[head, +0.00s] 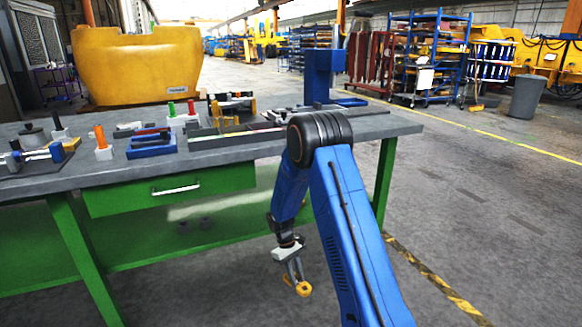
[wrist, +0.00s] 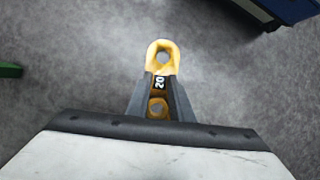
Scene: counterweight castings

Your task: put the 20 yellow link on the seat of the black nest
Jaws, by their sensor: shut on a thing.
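My gripper (head: 293,273) hangs in front of the bench, below the level of its top. It is shut on the yellow link (head: 303,288), which sticks out past the fingertips. In the wrist view the yellow link (wrist: 163,51) has a round eye at each end and a black patch marked "20" between them. The gripper's two fingers (wrist: 160,100) close on it from both sides there. I cannot tell for sure which thing on the bench is the black nest; small dark fixtures stand there, and no seat shows clearly.
The grey bench top (head: 230,150) carries a blue tray (head: 152,146), an orange post (head: 101,139), green and red posts and a dark fixture with yellow ends (head: 232,102). A green drawer (head: 165,190) is below. Open floor (head: 480,210) lies to the right.

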